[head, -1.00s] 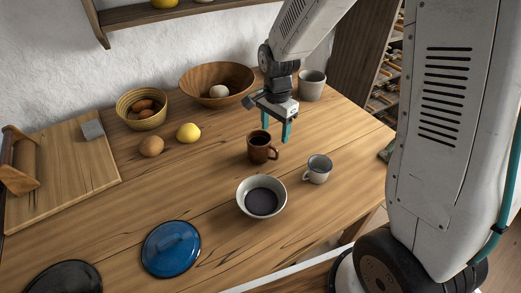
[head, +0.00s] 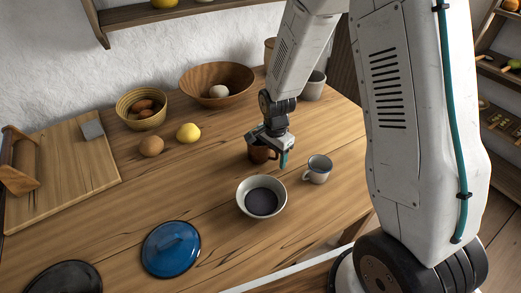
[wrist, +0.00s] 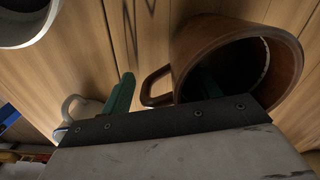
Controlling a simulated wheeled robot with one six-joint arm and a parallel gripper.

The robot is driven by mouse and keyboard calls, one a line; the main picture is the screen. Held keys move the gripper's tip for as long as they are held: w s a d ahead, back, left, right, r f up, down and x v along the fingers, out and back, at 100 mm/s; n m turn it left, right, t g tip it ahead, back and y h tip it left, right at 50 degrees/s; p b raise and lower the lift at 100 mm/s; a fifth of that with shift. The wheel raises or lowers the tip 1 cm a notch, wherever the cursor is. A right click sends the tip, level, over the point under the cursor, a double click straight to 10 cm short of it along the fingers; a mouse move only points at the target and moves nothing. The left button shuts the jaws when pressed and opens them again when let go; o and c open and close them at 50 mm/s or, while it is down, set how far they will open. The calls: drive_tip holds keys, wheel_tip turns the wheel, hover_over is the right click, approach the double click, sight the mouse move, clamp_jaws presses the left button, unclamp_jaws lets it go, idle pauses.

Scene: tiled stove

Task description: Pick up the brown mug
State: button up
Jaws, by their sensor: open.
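The brown mug (head: 258,155) stands upright on the wooden table, partly hidden by my gripper (head: 272,157) in the head view. My gripper is low at the mug, open, with teal fingers pointing down. In the wrist view the brown mug (wrist: 205,45) fills the right side, its handle between the two fingers of my gripper (wrist: 162,90). One finger is outside past the handle. The other overlaps the mug's opening and appears to reach inside it. Whether either finger touches the mug cannot be told.
A white bowl (head: 243,196) with a dark inside stands just in front, and a grey-white cup (head: 318,169) is close to the right. A blue lid (head: 170,248), a lemon (head: 188,132) and a large wooden bowl (head: 238,76) are farther away.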

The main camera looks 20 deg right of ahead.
drive_tip(key=c, duration=1.3)
drive_tip(key=shift+r, duration=0.1)
